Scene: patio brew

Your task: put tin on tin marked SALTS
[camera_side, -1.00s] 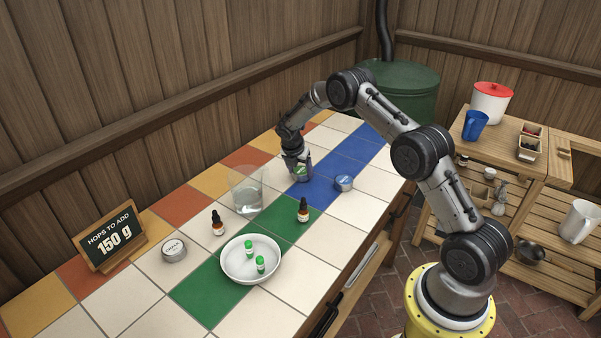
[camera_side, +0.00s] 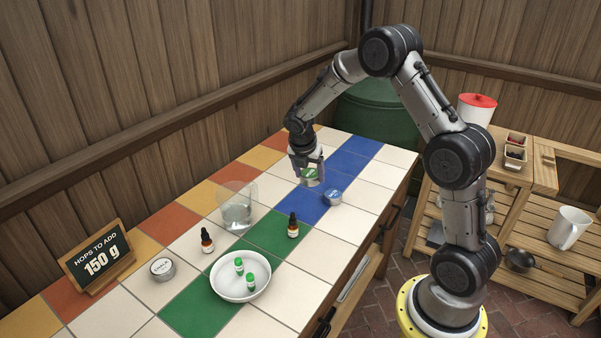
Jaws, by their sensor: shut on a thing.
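My gripper (camera_side: 307,170) is shut on a small tin with a green label (camera_side: 310,175), over the blue tiles. Whether the tin is clear of the tiles is hard to tell. A tin with a blue label (camera_side: 333,197) stands just right of and nearer than the held tin, on the blue strip's edge. Another round metal tin with a pale label (camera_side: 162,268) stands at the left on a white tile. The lettering on the tins is too small to read surely.
A clear beaker of liquid (camera_side: 237,208) stands left of my gripper. Two dropper bottles (camera_side: 293,226) (camera_side: 207,241) and a white dish with green-capped vials (camera_side: 240,290) stand nearer. A sign (camera_side: 96,257) stands at left. White tiles right of the blue tin are clear.

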